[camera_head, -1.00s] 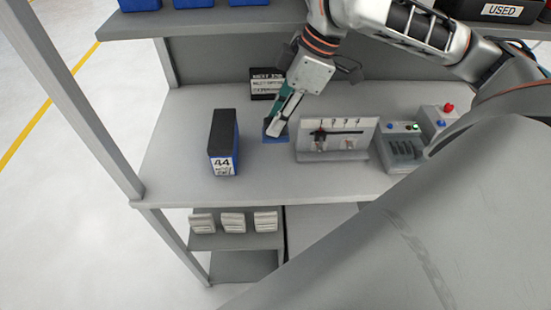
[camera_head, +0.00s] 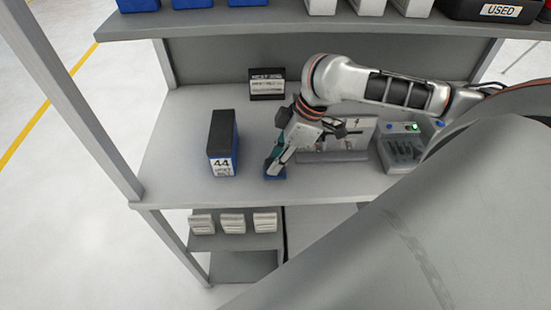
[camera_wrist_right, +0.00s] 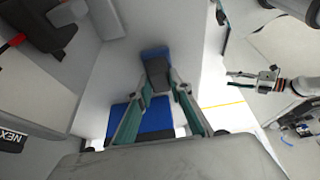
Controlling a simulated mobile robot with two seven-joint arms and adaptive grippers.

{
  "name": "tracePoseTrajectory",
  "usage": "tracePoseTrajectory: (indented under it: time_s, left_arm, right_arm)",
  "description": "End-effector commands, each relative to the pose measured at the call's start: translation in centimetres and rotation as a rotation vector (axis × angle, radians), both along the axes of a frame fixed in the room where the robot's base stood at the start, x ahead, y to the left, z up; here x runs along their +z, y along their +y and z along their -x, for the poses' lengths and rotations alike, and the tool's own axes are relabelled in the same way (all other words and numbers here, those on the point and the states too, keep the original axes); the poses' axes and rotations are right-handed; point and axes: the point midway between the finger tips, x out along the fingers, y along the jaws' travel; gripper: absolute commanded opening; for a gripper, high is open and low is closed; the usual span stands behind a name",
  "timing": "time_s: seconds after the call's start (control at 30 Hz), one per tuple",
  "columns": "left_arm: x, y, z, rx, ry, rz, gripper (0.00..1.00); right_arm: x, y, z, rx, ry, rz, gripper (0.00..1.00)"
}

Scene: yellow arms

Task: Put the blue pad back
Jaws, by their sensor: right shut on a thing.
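The blue pad (camera_head: 276,176) is at the front part of the bench, right of the box marked 44. In the right wrist view the pad (camera_wrist_right: 156,53) shows blue with a dark grey block on it, between the fingertips. My right gripper (camera_head: 274,168) points down and is shut on the pad; it also shows in the right wrist view (camera_wrist_right: 158,90). Whether the pad touches the bench top I cannot tell. My left gripper (camera_wrist_right: 232,79) shows small at the right of the wrist view, away from the bench, its fingers apart.
The black and blue box (camera_head: 222,145) stands left of the pad. A grey rack (camera_head: 335,155) and a button box (camera_head: 404,148) are at the right. The bench (camera_head: 170,170) is bare at the left.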

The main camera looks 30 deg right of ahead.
Motion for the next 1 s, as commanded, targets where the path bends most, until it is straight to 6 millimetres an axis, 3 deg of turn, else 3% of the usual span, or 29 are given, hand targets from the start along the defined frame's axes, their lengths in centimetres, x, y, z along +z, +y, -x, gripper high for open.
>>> tracePoseTrajectory:
  time_s: [0.3,0.33,0.37,0.4,0.77,1.0]
  left_arm:
    - [-0.3,0.2,0.4,-0.003,0.007,-0.004,0.45]
    - [-0.3,0.2,0.4,-0.004,0.007,-0.005,0.45]
    - [-0.3,0.2,0.4,-0.004,0.007,-0.006,0.45]
    - [-0.3,0.3,0.4,-0.005,0.007,-0.007,0.45]
    - [-0.4,0.6,0.4,-0.011,0.007,-0.015,0.45]
    - [-0.3,0.5,0.4,-0.008,0.007,-0.013,0.45]
  right_arm:
    - [-0.2,0.0,-0.1,0.0,-0.001,0.0,0.0]
    - [-0.1,0.0,-0.1,0.0,-0.001,0.0,0.28]
    - [-0.1,0.0,-0.1,0.0,-0.001,0.0,0.36]
    - [-0.1,0.0,-0.1,0.0,-0.001,0.0,0.37]
    - [0.1,0.0,-0.1,0.0,-0.002,0.0,0.37]
    - [3.3,-1.3,0.5,-0.001,-0.008,0.005,0.37]
